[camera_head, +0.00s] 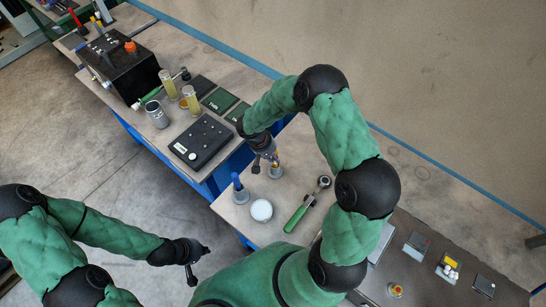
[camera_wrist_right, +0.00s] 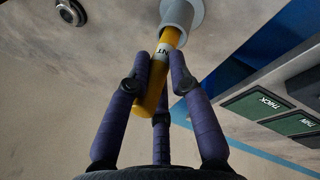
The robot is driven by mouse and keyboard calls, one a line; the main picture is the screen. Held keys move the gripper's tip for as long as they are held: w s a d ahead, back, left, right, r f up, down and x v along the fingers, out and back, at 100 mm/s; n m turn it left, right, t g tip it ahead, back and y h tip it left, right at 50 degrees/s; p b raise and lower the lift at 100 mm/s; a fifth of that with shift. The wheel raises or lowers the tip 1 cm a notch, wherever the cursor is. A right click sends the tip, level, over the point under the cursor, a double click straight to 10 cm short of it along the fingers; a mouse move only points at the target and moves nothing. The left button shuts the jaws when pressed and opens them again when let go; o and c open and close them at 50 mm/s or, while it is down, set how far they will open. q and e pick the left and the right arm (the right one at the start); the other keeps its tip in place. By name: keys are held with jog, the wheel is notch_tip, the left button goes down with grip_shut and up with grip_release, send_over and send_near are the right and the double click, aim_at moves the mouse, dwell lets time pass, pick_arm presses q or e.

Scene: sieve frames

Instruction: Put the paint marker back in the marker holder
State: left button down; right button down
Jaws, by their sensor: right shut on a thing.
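The yellow paint marker (camera_wrist_right: 153,95) is between the purple fingers of my right gripper (camera_wrist_right: 160,72), which is shut on it. Its far end meets the mouth of a grey round marker holder (camera_wrist_right: 180,15) and appears to be inside it; how deep is hidden. In the head view, my right gripper (camera_head: 262,160) is close beside the small grey holder (camera_head: 276,173) on the table, with a bit of yellow showing above it. My left gripper (camera_head: 198,264) is empty, its fingers spread, off the table at the lower left.
A blue-topped piece in a grey base (camera_head: 238,192), a white jar (camera_head: 261,210) and a green-handled ratchet (camera_head: 300,215) stand or lie near the holder. Green panels marked THICK (camera_wrist_right: 258,101) and THIN (camera_wrist_right: 291,124) lie to the right in the wrist view. A black keyed box (camera_head: 202,142) is behind.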

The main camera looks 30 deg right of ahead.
jog(key=shift+w+d+f, duration=0.1)
jog(key=shift+f, duration=0.35)
jog(key=c, duration=1.1)
grip_release()
jog(key=shift+f, duration=0.1)
jog(key=s+v, duration=0.1)
jog(key=v, duration=1.1)
jog(key=shift+w+r+b, duration=0.2)
jog(key=shift+w+b, duration=0.15)
